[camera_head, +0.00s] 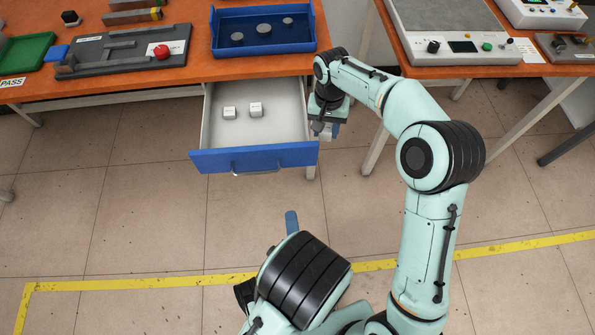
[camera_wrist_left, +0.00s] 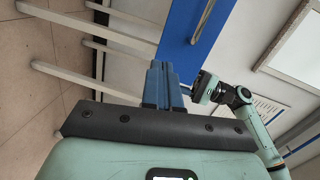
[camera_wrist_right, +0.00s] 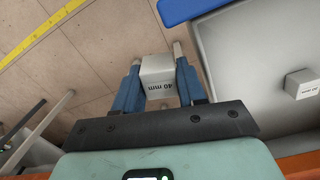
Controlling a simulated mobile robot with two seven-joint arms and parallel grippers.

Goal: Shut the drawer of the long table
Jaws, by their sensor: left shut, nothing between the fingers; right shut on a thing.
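The blue-fronted drawer (camera_head: 254,158) of the long table (camera_head: 186,75) stands open, with a bar handle low on its front. Two small white blocks (camera_head: 229,113) (camera_head: 255,109) lie inside it. My left gripper (camera_head: 291,222) is shut and empty, in front of and below the drawer front. In the left wrist view its fingers (camera_wrist_left: 163,82) lie near the blue front (camera_wrist_left: 185,32) and its handle (camera_wrist_left: 204,20). My right gripper (camera_head: 325,130) is just right of the drawer. In the right wrist view it is shut on a white block marked 40 mm (camera_wrist_right: 157,76).
On the long table are a blue tray (camera_head: 262,49) with several grey discs, a dark fixture with a red button (camera_head: 161,51), and a green tray (camera_head: 28,51). A second table (camera_head: 400,66) with instruments stands at right. Open floor (camera_head: 150,220) lies before the drawer.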

